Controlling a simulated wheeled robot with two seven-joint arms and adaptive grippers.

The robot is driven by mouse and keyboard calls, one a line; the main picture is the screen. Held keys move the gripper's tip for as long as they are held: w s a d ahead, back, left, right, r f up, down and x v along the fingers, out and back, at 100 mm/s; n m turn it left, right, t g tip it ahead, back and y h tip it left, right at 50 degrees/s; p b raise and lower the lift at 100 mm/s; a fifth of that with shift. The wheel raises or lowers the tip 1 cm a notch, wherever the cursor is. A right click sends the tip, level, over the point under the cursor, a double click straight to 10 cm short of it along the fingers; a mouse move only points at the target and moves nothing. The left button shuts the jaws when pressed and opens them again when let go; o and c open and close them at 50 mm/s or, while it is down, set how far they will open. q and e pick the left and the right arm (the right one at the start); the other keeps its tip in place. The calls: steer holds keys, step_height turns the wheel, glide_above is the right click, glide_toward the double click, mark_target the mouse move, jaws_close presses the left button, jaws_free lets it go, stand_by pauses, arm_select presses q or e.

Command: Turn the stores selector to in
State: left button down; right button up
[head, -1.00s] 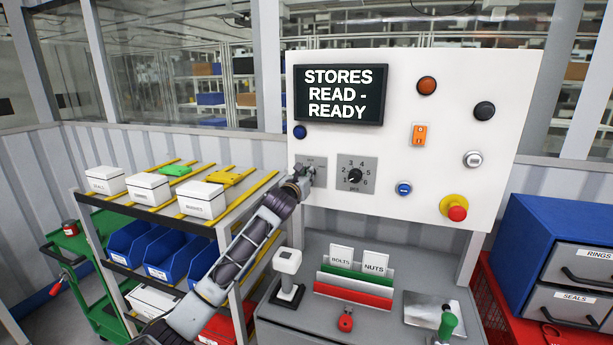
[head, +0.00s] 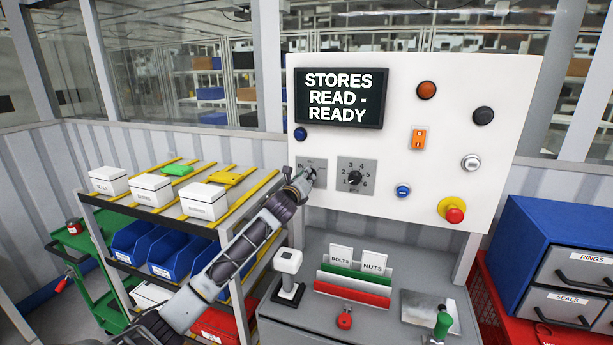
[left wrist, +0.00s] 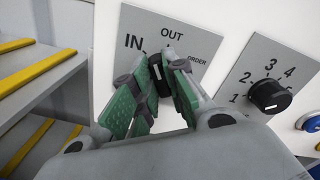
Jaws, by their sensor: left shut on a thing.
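The stores selector is a black knob (left wrist: 160,74) on a grey plate (head: 305,163) at the lower left of the white panel. In the left wrist view the plate reads IN at left, OUT at top and ORDER at right. My left gripper (head: 306,178) reaches it from below left. In the left wrist view its green-padded fingers (left wrist: 163,85) are shut on the knob, one on each side, and tilted. They hide much of the knob, so I cannot tell exactly where it points. My right gripper is not in view.
A numbered dial (head: 355,177) sits just right of the selector. The screen (head: 341,98) above reads "STORES READ - READY". A red emergency button (head: 454,214) is at lower right. A shelf rack (head: 228,226) stands at left under my arm. A card holder (head: 355,284) is below the panel.

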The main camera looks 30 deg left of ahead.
arm_select(q)
steer(key=shift+a+f+n+p, duration=0.1)
steer(key=shift+n+p, duration=0.6)
steer(key=shift+n, duration=1.8)
steer(key=c, duration=1.4)
jaws_free()
steer(key=shift+c, duration=0.2)
steer(key=v, duration=1.2)
steer(key=shift+f, duration=0.1)
